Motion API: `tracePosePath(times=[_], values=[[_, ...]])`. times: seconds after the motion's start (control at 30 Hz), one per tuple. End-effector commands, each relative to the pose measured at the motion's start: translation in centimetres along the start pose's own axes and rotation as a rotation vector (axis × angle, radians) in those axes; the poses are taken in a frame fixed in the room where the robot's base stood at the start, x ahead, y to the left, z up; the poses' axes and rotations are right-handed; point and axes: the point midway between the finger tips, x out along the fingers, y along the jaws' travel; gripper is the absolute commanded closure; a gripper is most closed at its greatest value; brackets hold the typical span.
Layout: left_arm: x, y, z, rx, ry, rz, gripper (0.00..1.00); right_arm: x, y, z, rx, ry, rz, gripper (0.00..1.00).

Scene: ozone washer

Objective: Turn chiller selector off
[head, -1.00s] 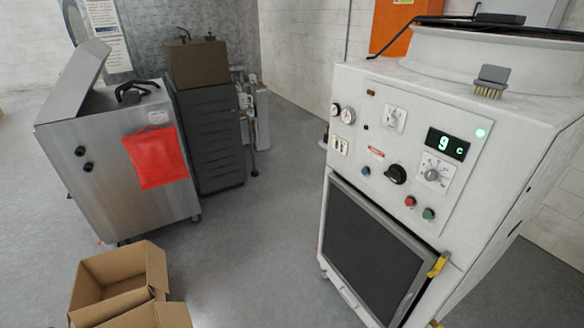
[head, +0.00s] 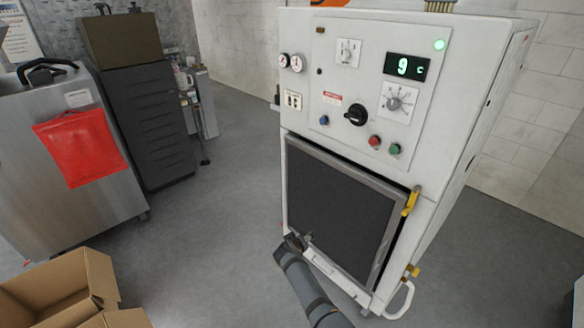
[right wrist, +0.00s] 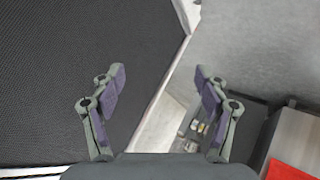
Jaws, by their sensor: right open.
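The chiller (head: 460,150) is a white cabinet with a control panel (head: 330,75) and a green display (head: 407,66) reading 9 c. A black rotary knob (head: 356,115) with a pointer sits mid-panel beside a red label. A grey dial (head: 397,100) on a white scale plate is to its right, and a small white-plated switch (head: 348,52) is above. My right gripper (head: 290,243) is low at the grille's bottom left corner, well below the knob. In the right wrist view the right gripper (right wrist: 160,85) is open and empty, facing the dark grille's edge. My left gripper is out of view.
The dark grille (head: 340,205) has a yellow latch (head: 411,201) at its right edge. Red (head: 375,141) and green (head: 395,149) buttons sit below the dial. A steel cabinet (head: 50,190) with red cloth and cardboard boxes (head: 60,285) stand left. Floor between is clear.

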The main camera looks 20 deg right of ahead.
Motion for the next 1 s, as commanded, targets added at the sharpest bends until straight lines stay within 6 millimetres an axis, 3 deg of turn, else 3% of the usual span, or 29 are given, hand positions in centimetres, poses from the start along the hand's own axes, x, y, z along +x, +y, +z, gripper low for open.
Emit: tracePosePath(times=[0.03,0.1,0.17,0.2,0.27,0.3,0.4,0.53,0.73,1.0], values=[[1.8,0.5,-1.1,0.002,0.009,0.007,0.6,0.0,1.7,-5.9,0.063,0.091,0.097,0.25],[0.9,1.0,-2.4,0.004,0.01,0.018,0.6,-3.6,6.5,-13.9,0.173,0.198,0.254,0.25],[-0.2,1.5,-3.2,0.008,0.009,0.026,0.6,-7.9,10.8,-18.9,0.289,0.281,0.381,0.25],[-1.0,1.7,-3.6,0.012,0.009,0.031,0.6,-11.1,13.5,-21.2,0.372,0.33,0.457,0.25],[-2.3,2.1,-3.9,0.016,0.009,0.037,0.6,-15.8,17.2,-23.4,0.494,0.392,0.558,0.25],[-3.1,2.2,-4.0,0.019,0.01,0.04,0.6,-18.6,19.2,-24.2,0.571,0.426,0.613,0.25],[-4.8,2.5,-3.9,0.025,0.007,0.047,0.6,-24.0,22.8,-24.8,0.72,0.481,0.71,0.25],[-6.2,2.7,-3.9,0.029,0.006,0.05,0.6,-27.2,24.8,-24.8,0.807,0.508,0.762,0.25],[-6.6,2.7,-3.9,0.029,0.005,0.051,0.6,-27.2,25.6,-25.0,0.811,0.51,0.771,0.25],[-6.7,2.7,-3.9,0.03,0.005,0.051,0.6,-23.7,29.8,-25.6,0.806,0.509,0.773,0.25]])
